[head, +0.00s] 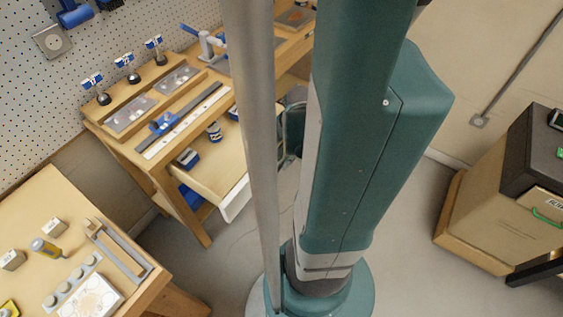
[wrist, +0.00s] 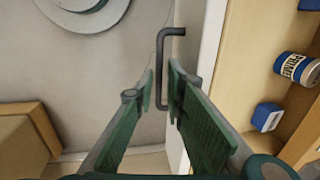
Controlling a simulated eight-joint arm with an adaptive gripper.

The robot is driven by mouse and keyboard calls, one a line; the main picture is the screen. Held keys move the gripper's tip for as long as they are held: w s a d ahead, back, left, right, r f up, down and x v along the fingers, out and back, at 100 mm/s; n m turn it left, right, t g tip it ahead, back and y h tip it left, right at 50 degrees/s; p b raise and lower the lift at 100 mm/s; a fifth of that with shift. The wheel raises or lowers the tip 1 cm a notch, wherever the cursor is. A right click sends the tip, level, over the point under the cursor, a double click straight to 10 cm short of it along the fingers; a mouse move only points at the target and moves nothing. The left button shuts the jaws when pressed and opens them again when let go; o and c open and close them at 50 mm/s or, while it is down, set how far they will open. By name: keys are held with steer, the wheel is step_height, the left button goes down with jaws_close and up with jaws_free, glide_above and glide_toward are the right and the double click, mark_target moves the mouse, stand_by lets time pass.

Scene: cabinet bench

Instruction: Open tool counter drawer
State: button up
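The tool counter (head: 150,170) is a wooden bench at the upper left of the head view. Its drawer stands open, with its white front (head: 237,200) pulled out from the bench and part of it hidden behind my arm. In the wrist view the drawer front (wrist: 208,45) bears a dark bar handle (wrist: 162,65). My gripper (wrist: 161,95) has its green-padded fingers close together on either side of the handle's bar, near its lower end. It looks shut on the handle, with little space beside the bar. In the head view my gripper is mostly hidden by my arm.
A primer can (wrist: 290,67) and a blue box (wrist: 267,116) are inside the open drawer. Another wooden table (head: 30,210) stands at the lower left. A cardboard box (head: 500,215) is at the right. Floor (head: 410,250) between them is clear.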

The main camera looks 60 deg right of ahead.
steer(key=shift+s+a+r, duration=0.1)
steer(key=shift+s+r, duration=0.1)
steer(key=shift+r, duration=0.75)
steer(key=shift+s+a+r, duration=0.1)
steer(key=shift+s+r, duration=0.15)
steer(key=shift+r, duration=0.75)
steer(key=shift+s+r, duration=0.2)
steer(key=shift+r, duration=0.85)
steer(key=w+a+r+n+p, duration=0.1)
steer(key=w+r+n+p, duration=0.15)
steer(key=w+r, duration=0.45)
steer(key=w+a+r+n+t+h, duration=0.15)
steer(key=w+a+r+n, duration=0.25)
steer(key=w+a+n, duration=0.4)
steer(key=a+r+n+t+b, duration=0.1)
steer(key=a+r+n, duration=0.2)
steer(key=a, duration=0.6)
steer(key=a+r+n+t+y+b, duration=0.1)
steer(key=a+r+n, duration=0.3)
steer(key=a, duration=0.6)
steer(key=shift+r+t, duration=0.4)
steer(key=shift+t, duration=0.35)
steer(key=shift+s+y, duration=0.1)
steer(key=shift+y, duration=0.15)
steer(key=shift+f+b, duration=0.1)
steer(key=shift+b, duration=0.25)
